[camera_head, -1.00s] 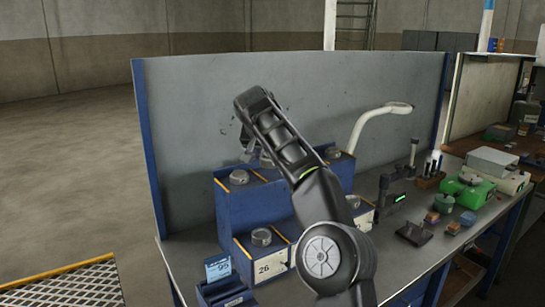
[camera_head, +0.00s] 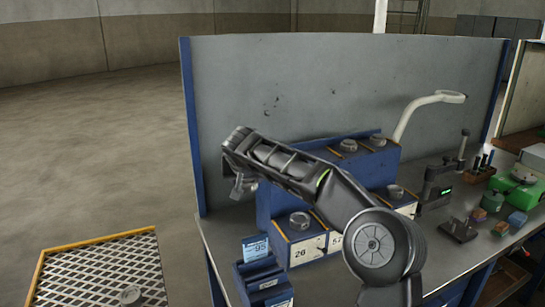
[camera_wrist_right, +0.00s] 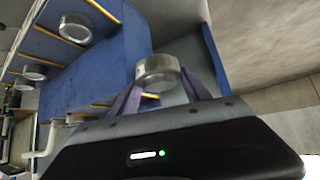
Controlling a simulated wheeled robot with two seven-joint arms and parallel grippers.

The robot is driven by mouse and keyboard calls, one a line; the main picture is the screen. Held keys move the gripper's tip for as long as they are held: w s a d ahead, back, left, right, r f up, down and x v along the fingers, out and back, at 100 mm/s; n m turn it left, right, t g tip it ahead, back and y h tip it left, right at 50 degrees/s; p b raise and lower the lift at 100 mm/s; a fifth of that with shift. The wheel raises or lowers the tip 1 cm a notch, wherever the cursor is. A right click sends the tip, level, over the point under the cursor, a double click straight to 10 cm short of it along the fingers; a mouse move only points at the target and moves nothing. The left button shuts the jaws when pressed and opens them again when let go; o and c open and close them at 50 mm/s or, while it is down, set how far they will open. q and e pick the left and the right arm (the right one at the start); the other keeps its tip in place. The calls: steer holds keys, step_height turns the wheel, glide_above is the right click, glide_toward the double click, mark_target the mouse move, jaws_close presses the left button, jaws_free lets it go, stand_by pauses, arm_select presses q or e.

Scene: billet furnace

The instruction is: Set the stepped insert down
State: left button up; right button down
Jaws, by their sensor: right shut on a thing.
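My right gripper (camera_head: 243,188) is shut on the stepped insert, a short round metal piece. The right wrist view shows the insert (camera_wrist_right: 158,69) between the two fingertips, held in the air; in the head view I cannot make it out clearly. The gripper is at the left of the blue stepped rack (camera_head: 265,205), in front of the grey back panel. Similar round metal pieces sit on the rack's upper step (camera_head: 348,146) and lower step (camera_head: 300,221). My arm hides part of the upper step. My left gripper is not in view.
A blue holder with a card (camera_head: 256,247) stands at the bench's front left. A black gauge (camera_head: 437,185) and green device (camera_head: 518,190) stand at right.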

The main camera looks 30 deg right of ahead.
steer(key=s+a+f+n+y, duration=0.4)
steer(key=s+a+f+n, duration=0.1)
steer(key=s+a+f, duration=1)
steer(key=shift+a+f+t, duration=0.4)
steer(key=shift+a+f, duration=0.15)
steer(key=shift+a, duration=0.05)
